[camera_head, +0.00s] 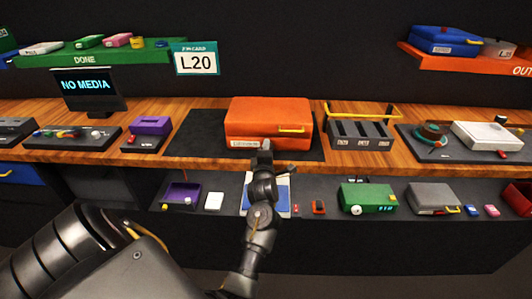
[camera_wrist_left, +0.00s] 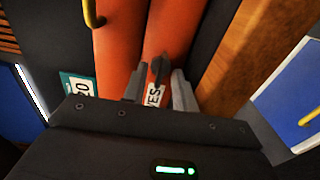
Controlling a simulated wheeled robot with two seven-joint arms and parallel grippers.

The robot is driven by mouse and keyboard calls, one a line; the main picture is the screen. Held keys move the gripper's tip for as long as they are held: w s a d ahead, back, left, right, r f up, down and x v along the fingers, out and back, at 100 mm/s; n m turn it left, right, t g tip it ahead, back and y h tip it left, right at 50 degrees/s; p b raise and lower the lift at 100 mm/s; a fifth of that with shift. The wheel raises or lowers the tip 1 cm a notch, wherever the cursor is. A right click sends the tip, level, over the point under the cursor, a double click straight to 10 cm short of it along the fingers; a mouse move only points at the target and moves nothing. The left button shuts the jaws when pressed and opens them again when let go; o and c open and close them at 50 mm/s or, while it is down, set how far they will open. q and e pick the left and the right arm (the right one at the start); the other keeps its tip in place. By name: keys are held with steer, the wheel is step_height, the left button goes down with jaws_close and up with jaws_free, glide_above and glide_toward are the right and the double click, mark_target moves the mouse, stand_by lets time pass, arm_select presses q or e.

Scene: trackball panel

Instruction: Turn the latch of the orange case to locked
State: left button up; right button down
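The closed orange case (camera_head: 268,112) lies on a dark mat on the wooden bench, with a yellow handle (camera_head: 292,128) and a white label on its front. My left gripper (camera_head: 264,150) is at the middle of the case's front edge. In the left wrist view its two fingers (camera_wrist_left: 159,90) are apart. A small dark latch (camera_wrist_left: 158,68) on the orange case (camera_wrist_left: 120,45) shows between and just beyond the fingertips; I cannot tell whether they touch it. The gripper hides the latch in the head view. My right gripper is not in view.
A grey slotted rack (camera_head: 360,135) with a yellow bar stands right of the case, and a purple box (camera_head: 148,128) stands to the left. A lower shelf holds a green case (camera_head: 367,197) and a grey case (camera_head: 433,197). A screen (camera_head: 84,87) reads NO MEDIA.

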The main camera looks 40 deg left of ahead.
arm_select(q)
steer(key=shift+r+m+p, duration=0.25)
steer(key=shift+m+p, duration=0.35)
steer(key=m+p, duration=0.2)
steer(key=m, duration=0.1)
steer(key=r+m+p, duration=0.1)
steer(key=m+p, duration=0.1)
steer(key=shift+m, duration=0.4)
steer(key=m, duration=0.1)
steer(key=m+p, duration=0.1)
steer(key=f+m+p, duration=0.1)
steer(key=shift+s+d+m, duration=0.15)
steer(key=shift+d+m, duration=0.1)
steer(key=shift+m, duration=0.05)
steer(key=b+v, duration=0.3)
steer(key=v, duration=0.8)
steer(key=w+d+f+m+g+h+p, duration=0.1)
steer(key=d+f+m+h, duration=0.1)
steer(key=f+m, duration=0.45)
steer(key=w+d+f+m+h+p, duration=0.1)
steer(key=d+f+m+h, duration=0.15)
steer(key=f, duration=0.65)
steer(key=s+f+m+g, duration=0.1)
steer(key=s+f+m, duration=0.2)
steer(key=f, duration=0.2)
steer(key=s+a+f+m+g+p, duration=0.1)
steer(key=s+f+m, duration=0.2)
steer(key=f, duration=0.3)
steer(key=shift+h, duration=0.35)
